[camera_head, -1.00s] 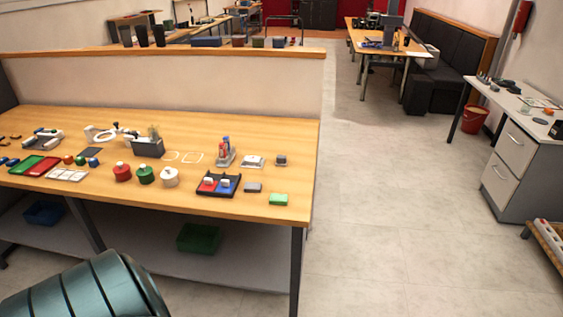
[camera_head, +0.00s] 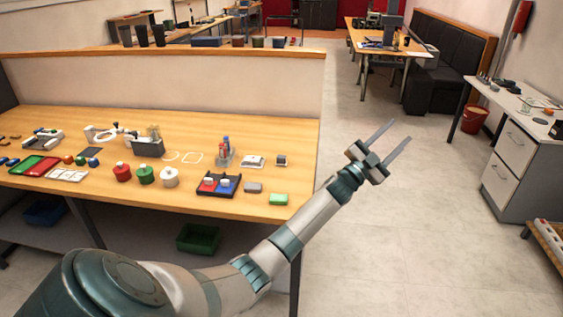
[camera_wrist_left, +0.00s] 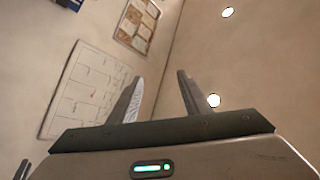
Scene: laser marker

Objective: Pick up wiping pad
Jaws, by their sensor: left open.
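I cannot tell for sure which is the wiping pad. My left gripper (camera_head: 400,130) is open and empty, raised to the right of the table's right end and apart from both blocks. In the left wrist view its two fingers (camera_wrist_left: 157,88) stand apart against the ceiling and wall, with nothing between them. My right gripper is not in view.
The wooden table (camera_head: 225,122) also holds a black tray (camera_head: 218,190) with red and blue parts, a bottle holder (camera_head: 224,156), and red, green and white pots. A low partition (camera_head: 200,78) stands behind. A white cabinet (camera_head: 508,155) is at right; the floor between is clear.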

